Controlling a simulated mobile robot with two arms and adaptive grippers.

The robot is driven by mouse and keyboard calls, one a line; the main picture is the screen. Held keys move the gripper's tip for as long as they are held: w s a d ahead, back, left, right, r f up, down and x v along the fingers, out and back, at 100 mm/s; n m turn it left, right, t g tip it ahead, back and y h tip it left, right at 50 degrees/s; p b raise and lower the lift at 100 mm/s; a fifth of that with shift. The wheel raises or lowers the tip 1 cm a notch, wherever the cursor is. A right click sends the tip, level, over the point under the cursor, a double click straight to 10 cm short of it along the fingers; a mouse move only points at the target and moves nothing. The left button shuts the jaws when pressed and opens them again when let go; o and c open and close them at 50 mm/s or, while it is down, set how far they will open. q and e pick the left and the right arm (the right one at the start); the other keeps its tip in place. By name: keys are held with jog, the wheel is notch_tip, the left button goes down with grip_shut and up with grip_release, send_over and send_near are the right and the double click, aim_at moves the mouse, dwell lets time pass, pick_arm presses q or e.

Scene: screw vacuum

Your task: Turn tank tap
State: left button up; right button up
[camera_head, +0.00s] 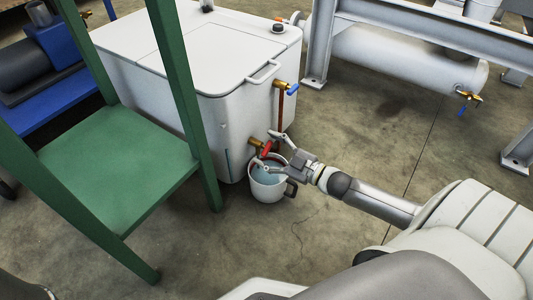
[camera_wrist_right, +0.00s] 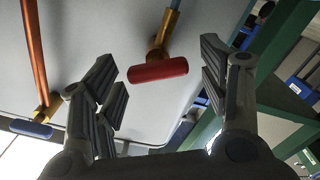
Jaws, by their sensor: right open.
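The white tank (camera_head: 225,45) stands in the middle of the head view. Its lower brass tap has a red handle (camera_head: 267,147), which also shows in the right wrist view (camera_wrist_right: 158,71). My right gripper (camera_head: 272,152) is open at this tap. In the right wrist view the red handle lies between the two spread fingers (camera_wrist_right: 160,85), and neither finger visibly touches it. A second tap with a blue handle (camera_head: 292,89) sits higher on the tank, beside a copper pipe (camera_head: 281,118). My left gripper is not in view.
A white bucket (camera_head: 267,186) with bluish contents stands on the floor below the red tap. A green stand (camera_head: 115,175) is at the left. A grey metal frame and a horizontal cylinder (camera_head: 410,66) are at the upper right.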

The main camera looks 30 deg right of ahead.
jog(key=shift+w+a, duration=0.2)
jog(key=shift+w, duration=0.25)
jog(key=c, duration=1)
jog(key=shift+r+m+p, duration=0.25)
jog(key=shift+m+p, duration=0.35)
jog(key=shift+p, duration=0.25)
jog(key=shift+m+p, duration=0.6)
jog(key=shift+p, duration=0.25)
jog(key=shift+d+m+p, duration=0.1)
jog(key=shift+m+p, duration=0.8)
jog(key=shift+m, duration=0.1)
jog(key=shift+f+m+p, duration=0.15)
jog(key=shift+m+p, duration=0.35)
jog(key=shift+m, duration=0.3)
jog(key=shift+c, duration=0.2)
